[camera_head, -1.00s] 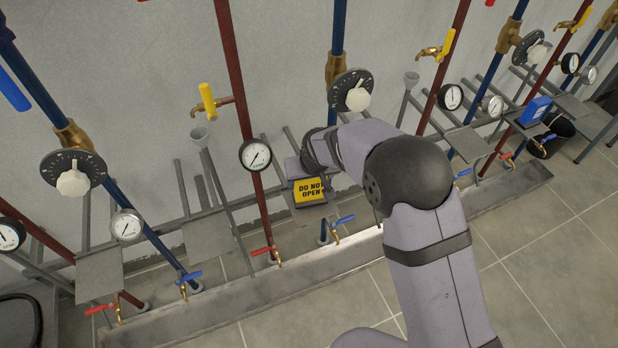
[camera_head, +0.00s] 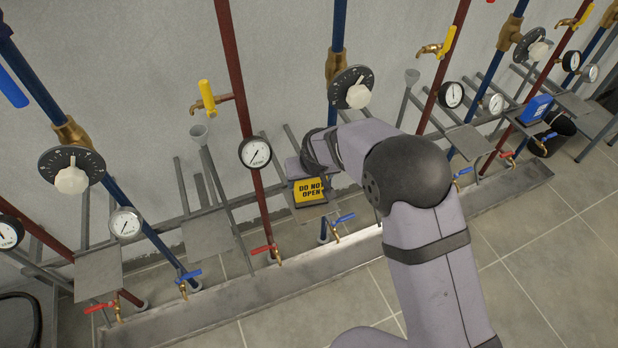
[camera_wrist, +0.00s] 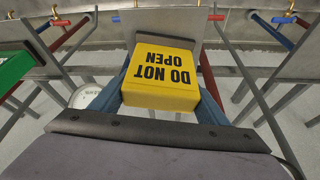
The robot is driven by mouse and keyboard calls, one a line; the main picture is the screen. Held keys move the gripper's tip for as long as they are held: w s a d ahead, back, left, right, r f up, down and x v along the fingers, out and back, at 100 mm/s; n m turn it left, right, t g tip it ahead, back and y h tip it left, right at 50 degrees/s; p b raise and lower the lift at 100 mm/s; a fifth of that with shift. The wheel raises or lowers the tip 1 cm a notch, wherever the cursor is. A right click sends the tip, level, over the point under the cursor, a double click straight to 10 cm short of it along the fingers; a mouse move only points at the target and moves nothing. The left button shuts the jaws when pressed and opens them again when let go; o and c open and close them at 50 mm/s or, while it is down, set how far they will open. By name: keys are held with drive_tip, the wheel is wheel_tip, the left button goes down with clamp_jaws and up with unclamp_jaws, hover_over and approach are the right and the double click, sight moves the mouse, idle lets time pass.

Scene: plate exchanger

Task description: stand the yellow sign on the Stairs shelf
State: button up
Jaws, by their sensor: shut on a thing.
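The yellow sign (camera_head: 309,191) reads "DO NOT OPEN" and is at a small grey shelf in the middle of the row, below a dial valve. In the wrist view the yellow sign (camera_wrist: 162,76) sits between the two blue-grey fingers of my gripper (camera_wrist: 165,98), which is shut on it. A grey shelf plate (camera_wrist: 180,22) lies just beyond the sign. I cannot tell whether the sign's base touches the shelf. My wrist and arm hide part of that shelf in the head view. No "Stairs" label is readable in these frames.
A blue sign (camera_head: 535,108) stands on a shelf at the right. Bare shelves (camera_head: 98,273) and (camera_head: 207,234) are at the left. Red and blue pipes, gauges and small taps surround the shelves. A green object (camera_wrist: 14,70) is at the left of the wrist view.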

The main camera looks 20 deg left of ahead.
drive_tip(key=shift+f, duration=0.1)
drive_tip(key=o, duration=1.2)
drive_tip(key=shift+v, duration=3.7)
drive_tip(key=shift+f, duration=0.1)
